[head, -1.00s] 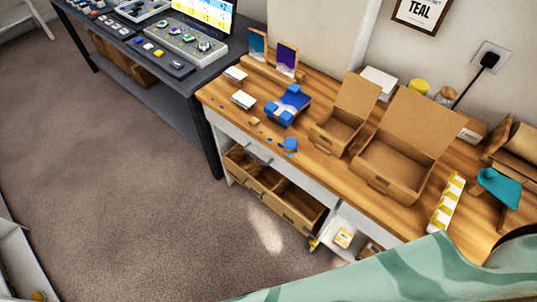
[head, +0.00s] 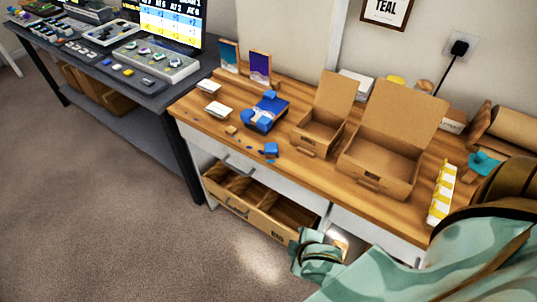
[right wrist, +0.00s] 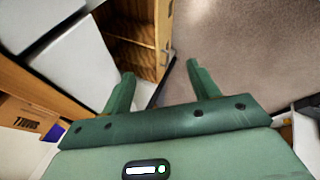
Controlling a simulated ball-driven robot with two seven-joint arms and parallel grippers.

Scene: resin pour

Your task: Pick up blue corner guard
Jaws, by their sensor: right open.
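A small blue corner guard (head: 271,150) lies near the front edge of the wooden workbench. Behind it is a blue boxy item (head: 265,112) with blue blocks on its corners; whether these are more guards is hard to tell. My right gripper (head: 304,257) is low in front of the bench, to the right of and below the small guard and well apart from it. In the right wrist view its two fingers (right wrist: 160,82) are spread with nothing between them. My left gripper is not in view. The small guard cannot be made out in the right wrist view.
An open drawer (head: 243,204) juts out under the bench front, close to my right gripper. Two open cardboard boxes (head: 365,180) stand right of the guard. White blocks (head: 217,110) and small blue bits lie to its left. A yellow-and-white strip (head: 441,195) lies at the right.

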